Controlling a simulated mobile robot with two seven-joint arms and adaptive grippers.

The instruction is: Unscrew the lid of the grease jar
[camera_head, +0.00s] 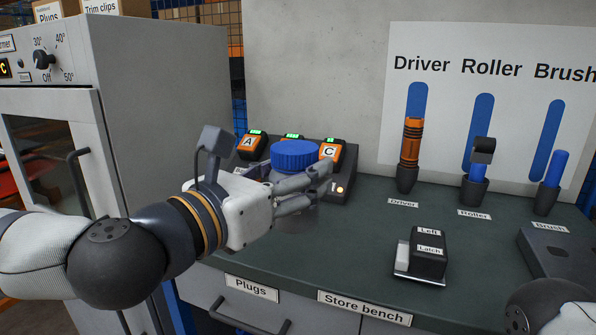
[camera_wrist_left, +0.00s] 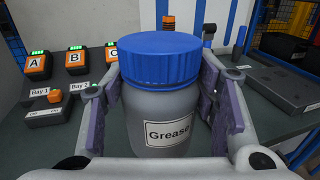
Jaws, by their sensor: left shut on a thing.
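The grease jar is a grey jar with a ribbed blue lid. In the head view the lid (camera_head: 295,154) shows above my left gripper (camera_head: 318,185), which hides most of the jar body. In the left wrist view the jar body (camera_wrist_left: 155,112) stands upright with its "Grease" label facing me, and the blue lid (camera_wrist_left: 160,60) sits on top. My left gripper (camera_wrist_left: 158,105) is shut on the jar body, one finger on each side, below the lid. Of my right arm only a dark rounded part shows at the lower right of the head view; its gripper is out of view.
Battery packs A (camera_head: 248,146) and C (camera_head: 331,150) stand in a charger behind the jar. A driver (camera_head: 410,141), a roller (camera_head: 477,172) and a brush (camera_head: 552,180) stand in holders at the right. A left latch block (camera_head: 428,254) lies on the store bench (camera_head: 350,260).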

